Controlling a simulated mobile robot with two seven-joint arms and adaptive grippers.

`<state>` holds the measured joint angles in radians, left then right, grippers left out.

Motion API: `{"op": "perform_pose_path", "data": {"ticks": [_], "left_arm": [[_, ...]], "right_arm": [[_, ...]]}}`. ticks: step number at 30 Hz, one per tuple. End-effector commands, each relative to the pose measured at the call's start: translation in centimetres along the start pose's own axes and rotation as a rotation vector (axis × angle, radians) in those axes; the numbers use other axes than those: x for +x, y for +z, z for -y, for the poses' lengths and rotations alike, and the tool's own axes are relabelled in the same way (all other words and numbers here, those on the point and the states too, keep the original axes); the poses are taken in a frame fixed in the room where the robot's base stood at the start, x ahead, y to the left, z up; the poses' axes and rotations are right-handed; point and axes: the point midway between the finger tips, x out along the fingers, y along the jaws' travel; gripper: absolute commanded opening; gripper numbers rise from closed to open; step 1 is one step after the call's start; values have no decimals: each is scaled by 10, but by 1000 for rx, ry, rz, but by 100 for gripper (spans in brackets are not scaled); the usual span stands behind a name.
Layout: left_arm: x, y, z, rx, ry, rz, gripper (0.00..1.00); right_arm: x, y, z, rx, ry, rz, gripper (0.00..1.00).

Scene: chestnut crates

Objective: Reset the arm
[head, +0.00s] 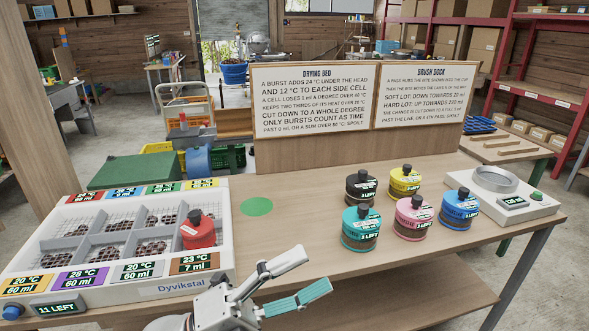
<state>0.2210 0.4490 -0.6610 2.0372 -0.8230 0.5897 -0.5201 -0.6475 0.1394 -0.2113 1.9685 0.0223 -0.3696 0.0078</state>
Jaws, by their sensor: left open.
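My left gripper (287,279) is at the front edge of the table, low in the head view. Its two fingers are spread apart, one white-grey and one with a teal pad, and nothing is between them. A red canister (198,232) with a dark knob stands in the bed's right-hand part. The bed's cells hold chestnuts, and labels show temperatures and volumes. My right gripper is not in view.
Black (361,188), yellow (405,182), teal (360,229), pink (413,218) and blue (460,209) canisters stand at the right. Beside them is a white scale-like device (513,203). A green disc (256,206) lies mid-table. Two signboards (314,101) stand at the back.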

Motion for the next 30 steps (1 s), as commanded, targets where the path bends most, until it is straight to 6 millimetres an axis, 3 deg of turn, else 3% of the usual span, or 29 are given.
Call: {"op": "perform_pose_path", "data": {"ticks": [3,6,11,14,18,21,25,30], "left_arm": [[-35,37,-33,-236,3,273,72],[-79,61,-71,-435,14,504,72],[-166,68,-138,-732,38,851,72],[-222,53,-178,-892,56,1046,72],[-296,15,-224,-1091,77,1292,72],[-339,-17,-247,-1203,91,1436,72],[-377,-52,-265,-1302,103,1568,72],[-397,-72,-273,-1355,107,1640,72]], "right_arm": [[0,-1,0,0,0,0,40],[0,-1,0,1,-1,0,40],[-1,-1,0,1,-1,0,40],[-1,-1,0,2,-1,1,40],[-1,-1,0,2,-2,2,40],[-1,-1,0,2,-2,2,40],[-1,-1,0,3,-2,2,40],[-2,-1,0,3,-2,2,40]]}}
